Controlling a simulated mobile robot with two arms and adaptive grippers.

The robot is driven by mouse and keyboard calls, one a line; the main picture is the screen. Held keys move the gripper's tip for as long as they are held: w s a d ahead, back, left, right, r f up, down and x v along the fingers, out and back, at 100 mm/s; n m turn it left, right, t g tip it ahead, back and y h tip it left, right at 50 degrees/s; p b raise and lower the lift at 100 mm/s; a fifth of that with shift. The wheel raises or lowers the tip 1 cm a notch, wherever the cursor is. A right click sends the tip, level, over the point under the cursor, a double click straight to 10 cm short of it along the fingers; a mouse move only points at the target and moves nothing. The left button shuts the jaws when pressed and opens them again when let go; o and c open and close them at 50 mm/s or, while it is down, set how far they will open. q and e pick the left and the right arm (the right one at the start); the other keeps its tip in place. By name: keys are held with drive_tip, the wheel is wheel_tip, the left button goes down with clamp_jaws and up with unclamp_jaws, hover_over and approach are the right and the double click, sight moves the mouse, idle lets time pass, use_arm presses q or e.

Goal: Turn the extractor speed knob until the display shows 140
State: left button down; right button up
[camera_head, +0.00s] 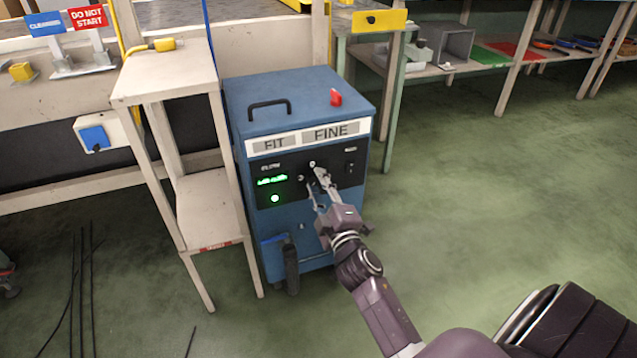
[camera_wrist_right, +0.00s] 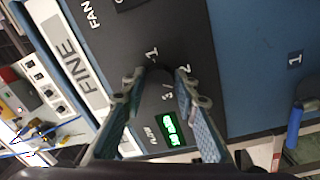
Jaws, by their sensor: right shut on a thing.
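The blue extractor cabinet (camera_head: 300,105) has a black control panel with a small green display (camera_head: 272,181). The display also shows in the wrist view (camera_wrist_right: 170,130), turned on its side, and its digits are too blurred to read. My right gripper (camera_head: 315,178) is at the panel, right of the display, shut on the black speed knob (camera_wrist_right: 158,74). In the wrist view the fingers of my right gripper (camera_wrist_right: 158,88) stand on both sides of the knob, with scale marks 1, 2 and 3 around it. My left gripper is out of view.
A red piece (camera_head: 336,97) and a black handle (camera_head: 269,108) are on the cabinet top. A beige stand (camera_head: 165,75) is close on the left. A black switch (camera_head: 350,168) is right of the gripper. Open green floor (camera_head: 500,190) lies to the right.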

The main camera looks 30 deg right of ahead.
drive_tip(key=shift+f, duration=0.1)
idle(0.4)
drive_tip(key=o, duration=1.2)
drive_tip(key=shift+c, duration=0.2)
drive_tip(key=shift+s, duration=0.1)
drive_tip(key=v, duration=1.2)
